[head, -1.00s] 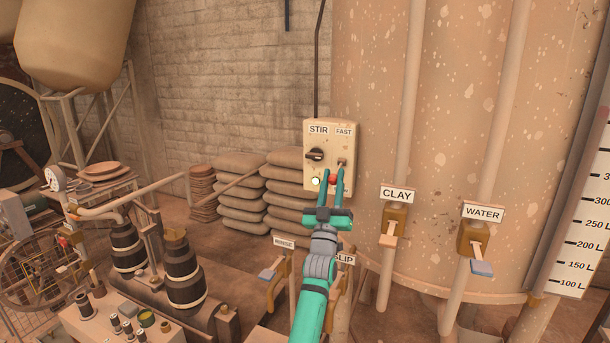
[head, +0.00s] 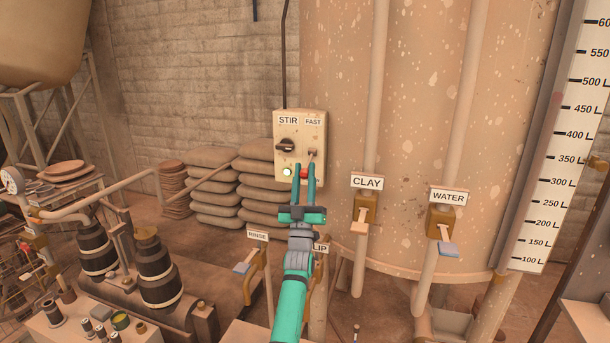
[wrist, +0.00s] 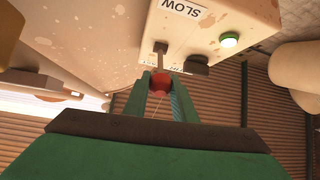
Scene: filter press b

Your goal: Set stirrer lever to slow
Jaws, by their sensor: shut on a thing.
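The stirrer lever sits on the right of a cream STIR box (head: 318,132), under its FAST label (head: 313,122). Its red knob (head: 304,174) appears below its pivot in the head view. In the wrist view the knob (wrist: 160,82) is between my fingers, with its short stem (wrist: 159,57) running to the box. My gripper (head: 304,169) is shut on the knob. The SLOW label (wrist: 182,10) shows upside down in the wrist view; in the head view I cannot see it.
A black rotary switch (head: 287,146) and a lit green lamp (head: 287,172) are left of the lever. CLAY (head: 367,181) and WATER (head: 448,197) valves are to the right, on pipes before the large tank. A RINSE valve (head: 257,236) is below. Stacked sacks (head: 217,185) stand behind.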

